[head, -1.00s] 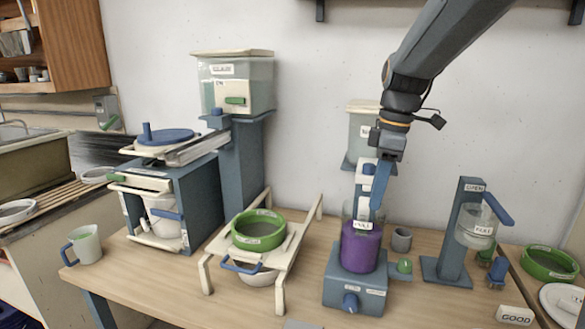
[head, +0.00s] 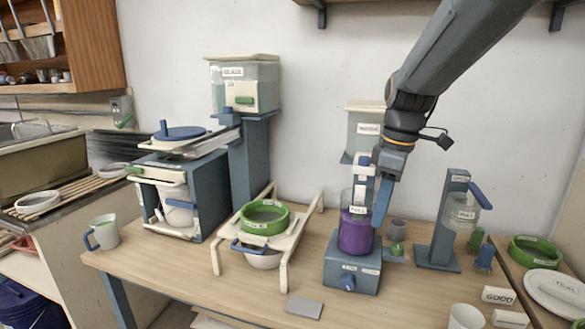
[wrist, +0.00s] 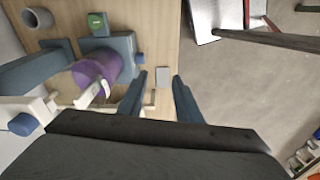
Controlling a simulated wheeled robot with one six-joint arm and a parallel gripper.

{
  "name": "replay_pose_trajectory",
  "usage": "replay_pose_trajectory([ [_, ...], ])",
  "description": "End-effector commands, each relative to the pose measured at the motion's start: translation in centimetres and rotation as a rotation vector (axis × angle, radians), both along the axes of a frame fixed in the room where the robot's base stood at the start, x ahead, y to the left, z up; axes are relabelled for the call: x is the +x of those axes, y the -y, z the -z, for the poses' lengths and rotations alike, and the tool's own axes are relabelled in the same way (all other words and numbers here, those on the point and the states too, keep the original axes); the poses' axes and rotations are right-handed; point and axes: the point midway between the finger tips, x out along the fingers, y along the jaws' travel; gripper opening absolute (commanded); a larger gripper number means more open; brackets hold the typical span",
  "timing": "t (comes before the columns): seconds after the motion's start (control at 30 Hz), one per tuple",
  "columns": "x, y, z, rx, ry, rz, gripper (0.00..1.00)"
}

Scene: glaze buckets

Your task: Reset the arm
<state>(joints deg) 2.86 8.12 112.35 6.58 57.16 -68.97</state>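In the head view my gripper (head: 382,205) hangs at the right side of the mixer, a blue base (head: 352,277) with a clear jar of purple glaze (head: 355,233). The purple jar also shows in the wrist view (wrist: 92,72), left of the fingers. I cannot tell from the head view how close the fingers are to the jar.
A green-rimmed sieve (head: 265,217) sits on a cream stand left of the mixer. A blue dispenser post (head: 440,225) stands to the right. A grey plate (head: 304,307) lies near the front edge.

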Motion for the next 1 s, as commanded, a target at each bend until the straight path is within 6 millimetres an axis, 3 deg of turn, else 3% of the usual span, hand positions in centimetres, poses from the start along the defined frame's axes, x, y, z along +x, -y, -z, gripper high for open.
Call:
replay_pose_trajectory([
  [0.37,-4.7,0.0,5.8,-0.018,-0.011,0.374,0.31],
  [0.6,-11.1,-0.1,11.7,-0.016,-0.004,0.799,0.31],
  [0.7,-13.4,-0.1,13.3,-0.007,0.002,0.941,0.31],
  [0.83,-15.2,-0.2,14.6,0.003,0.007,1.053,0.31],
  [1.0,-15.7,-0.1,14.9,0.009,0.01,1.097,0.31],
])
